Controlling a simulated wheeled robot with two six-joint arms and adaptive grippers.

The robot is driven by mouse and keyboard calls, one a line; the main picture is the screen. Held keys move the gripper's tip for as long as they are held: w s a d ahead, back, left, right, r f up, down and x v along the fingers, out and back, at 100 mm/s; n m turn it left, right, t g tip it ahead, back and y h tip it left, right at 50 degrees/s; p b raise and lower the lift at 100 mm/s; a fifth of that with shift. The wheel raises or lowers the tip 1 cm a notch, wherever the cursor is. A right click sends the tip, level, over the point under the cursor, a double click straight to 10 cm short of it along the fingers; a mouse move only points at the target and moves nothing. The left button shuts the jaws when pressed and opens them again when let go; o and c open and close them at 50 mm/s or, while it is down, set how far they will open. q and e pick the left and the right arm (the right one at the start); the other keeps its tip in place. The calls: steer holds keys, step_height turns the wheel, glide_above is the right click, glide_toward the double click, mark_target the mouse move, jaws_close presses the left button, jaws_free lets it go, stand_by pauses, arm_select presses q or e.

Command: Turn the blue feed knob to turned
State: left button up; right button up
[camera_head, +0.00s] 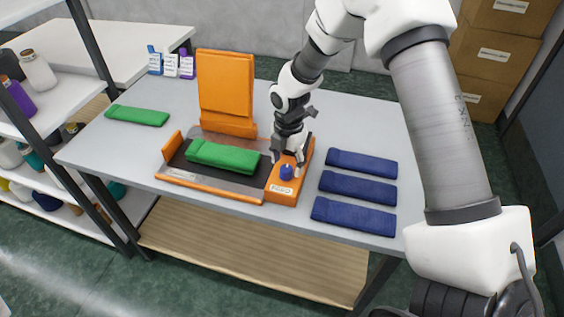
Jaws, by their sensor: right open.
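The blue feed knob (286,172) stands on the orange block at the right end of the orange machine (235,197), above a small white label. My right gripper (288,160) is directly above and around the knob's back side, pointing down with its fingers apart. I cannot tell whether a finger touches the knob. A green folded knit piece (222,156) lies on the dark bed of the machine. An upright orange panel (227,88) stands at the machine's back. My left gripper is not in view.
Several dark blue knit pieces (358,187) lie to the right of the machine. Another green piece (137,116) lies at the table's left. Small labelled boxes (171,63) stand at the back left. The grey table (371,127) is clear behind the blue pieces.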

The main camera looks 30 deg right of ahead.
mark_target(286, 170)
steer(key=shift+s+d+f, duration=0.15)
steer(key=shift+s+f, duration=0.6)
steer(key=shift+s, duration=0.3)
steer(key=w+f, duration=0.2)
steer(key=w, duration=0.1)
steer(key=shift+w+a+f, duration=0.2)
steer(key=shift+w, duration=0.05)
steer(key=shift+s+d+r, duration=0.1)
steer(key=shift+s, duration=0.05)
steer(key=c, duration=0.5)
steer(key=shift+s+r, duration=0.15)
steer(key=shift+s, duration=0.15)
steer(key=c, duration=0.3)
steer(key=shift+s+r, duration=0.1)
steer(key=shift+s, duration=0.1)
steer(key=shift+c, duration=0.7)
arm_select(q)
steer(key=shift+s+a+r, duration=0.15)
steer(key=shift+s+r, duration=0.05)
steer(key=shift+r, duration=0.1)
arm_select(e)
steer(key=shift+c, duration=1)
